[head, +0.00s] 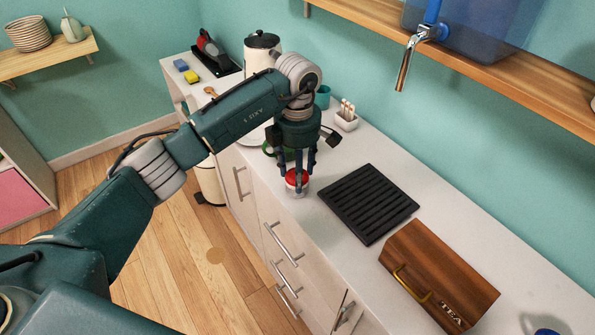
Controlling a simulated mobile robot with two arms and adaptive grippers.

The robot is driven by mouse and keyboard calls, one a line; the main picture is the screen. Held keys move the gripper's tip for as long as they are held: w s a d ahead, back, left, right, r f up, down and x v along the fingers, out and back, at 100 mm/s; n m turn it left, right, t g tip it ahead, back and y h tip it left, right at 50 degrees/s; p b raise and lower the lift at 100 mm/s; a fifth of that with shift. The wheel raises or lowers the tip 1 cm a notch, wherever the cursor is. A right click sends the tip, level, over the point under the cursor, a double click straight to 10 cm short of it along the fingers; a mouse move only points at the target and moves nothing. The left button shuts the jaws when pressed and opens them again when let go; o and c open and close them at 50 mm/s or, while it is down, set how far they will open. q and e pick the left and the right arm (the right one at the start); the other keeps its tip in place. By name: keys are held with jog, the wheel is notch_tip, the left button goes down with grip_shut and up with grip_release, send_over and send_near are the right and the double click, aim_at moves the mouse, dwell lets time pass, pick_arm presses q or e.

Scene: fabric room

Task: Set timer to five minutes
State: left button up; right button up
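The timer (297,186), a small round thing with a red top and a pale base, stands on the white counter near its front edge. My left gripper (297,176) points straight down over it, with its fingers around the red top. The fingers hide part of the timer, and I cannot tell whether they press on it. Its dial marks are too small to read. My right gripper is not in view.
A black ridged tray (368,203) and a wooden tea box (440,275) lie on the counter (330,228) to the right. A white canister (262,58), a small white holder (346,120) and a teal cup (323,97) stand behind my arm. A tap (404,62) hangs above.

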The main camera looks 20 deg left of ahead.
pick_arm(q)
jog(key=c, duration=0.5)
jog(key=shift+o, duration=0.2)
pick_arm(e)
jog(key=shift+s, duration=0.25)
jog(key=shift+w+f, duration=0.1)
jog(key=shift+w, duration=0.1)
pick_arm(q)
jog(key=shift+m+b, duration=0.3)
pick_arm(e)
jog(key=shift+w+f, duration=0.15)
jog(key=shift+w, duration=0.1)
pick_arm(q)
jog(key=shift+f+m+b, duration=0.15)
jog(key=shift+m+b, duration=2)
jog(key=shift+m, duration=0.45)
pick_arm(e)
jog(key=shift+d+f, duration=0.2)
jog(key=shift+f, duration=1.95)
pick_arm(q)
jog(key=o, duration=1.2)
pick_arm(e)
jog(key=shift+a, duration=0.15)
